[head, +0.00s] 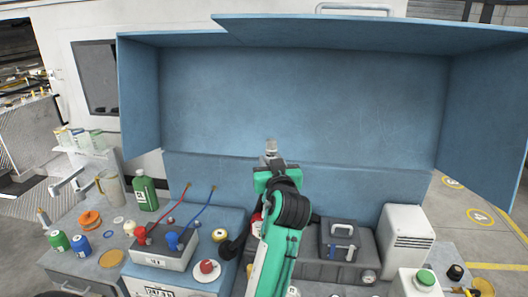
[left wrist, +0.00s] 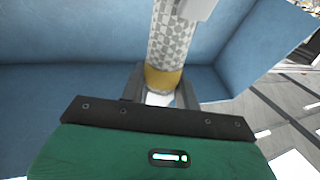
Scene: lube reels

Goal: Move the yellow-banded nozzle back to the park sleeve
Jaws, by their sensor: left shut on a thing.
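My left gripper (head: 271,160) is raised in front of the blue cabinet, near the middle of the head view. In the left wrist view its fingers (left wrist: 160,95) are shut on the yellow-banded nozzle (left wrist: 168,45), a pale cylinder with a grey pattern. The yellow band sits between the fingers, and the nozzle's body extends up out of the picture. In the head view only a small greyish part of the nozzle (head: 271,146) shows above the gripper. I cannot pick out the park sleeve for certain. My right gripper is not in view.
The open blue cabinet (head: 300,100) has a back wall and side panels. Below left, a grey box (head: 162,253) carries red and blue hoses beside a green bottle (head: 146,190) and cans. A dark case (head: 340,239) and a white unit (head: 406,235) stand at right.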

